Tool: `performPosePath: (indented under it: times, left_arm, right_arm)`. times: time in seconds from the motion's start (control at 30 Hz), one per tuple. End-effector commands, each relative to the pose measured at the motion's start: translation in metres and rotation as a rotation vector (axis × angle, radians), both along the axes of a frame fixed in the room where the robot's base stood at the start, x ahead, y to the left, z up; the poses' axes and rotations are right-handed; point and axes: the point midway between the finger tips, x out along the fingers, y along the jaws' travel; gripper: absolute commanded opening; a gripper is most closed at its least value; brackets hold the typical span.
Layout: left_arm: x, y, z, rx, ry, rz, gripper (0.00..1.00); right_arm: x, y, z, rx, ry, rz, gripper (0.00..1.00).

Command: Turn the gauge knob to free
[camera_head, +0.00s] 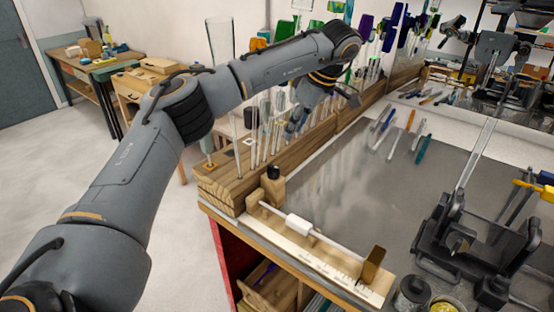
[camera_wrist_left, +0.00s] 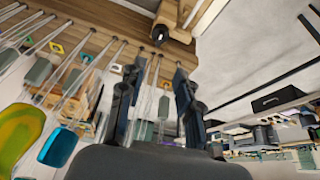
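The gauge (camera_head: 320,263) lies along the table's front edge, with a pale ruled base, a thin rod with a white sleeve (camera_head: 298,225), and a brass end plate (camera_head: 373,264). At its far left end a black knob (camera_head: 273,172) stands on a wooden block. In the left wrist view the knob (camera_wrist_left: 160,34) shows at top centre, beyond the fingertips. My left gripper (camera_head: 292,130) hangs above the wooden rod rack, behind the knob and apart from it. Its two fingers (camera_wrist_left: 155,85) are spread, with nothing clearly held between them. My right gripper is not in view.
The wooden rack (camera_head: 222,187) holds several upright glass rods close around my left gripper. A dark clamp-like fixture (camera_head: 470,235) stands at the right. Loose rods and tools (camera_head: 398,135) lie at the back. The grey tabletop (camera_head: 350,180) between is mostly clear.

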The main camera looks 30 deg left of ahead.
Motion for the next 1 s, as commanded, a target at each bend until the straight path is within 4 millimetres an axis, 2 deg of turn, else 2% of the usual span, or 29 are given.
performPosePath:
  times: [0.17, 0.6, 0.8, 1.0]
  left_arm:
    - [-0.002, 0.010, -0.022, 0.000, 0.006, 0.003, 0.34]
    - [-0.003, 0.043, -0.101, -0.001, 0.005, -0.001, 0.34]
    - [-0.002, 0.051, -0.121, -0.001, 0.002, 0.000, 0.34]
    - [-0.002, 0.053, -0.126, -0.001, 0.001, -0.002, 0.34]
  right_arm:
    - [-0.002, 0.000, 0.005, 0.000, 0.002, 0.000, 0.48]
    - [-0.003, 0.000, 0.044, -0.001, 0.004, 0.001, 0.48]
    - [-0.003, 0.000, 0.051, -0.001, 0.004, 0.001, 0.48]
    - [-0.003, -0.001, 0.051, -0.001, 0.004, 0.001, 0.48]
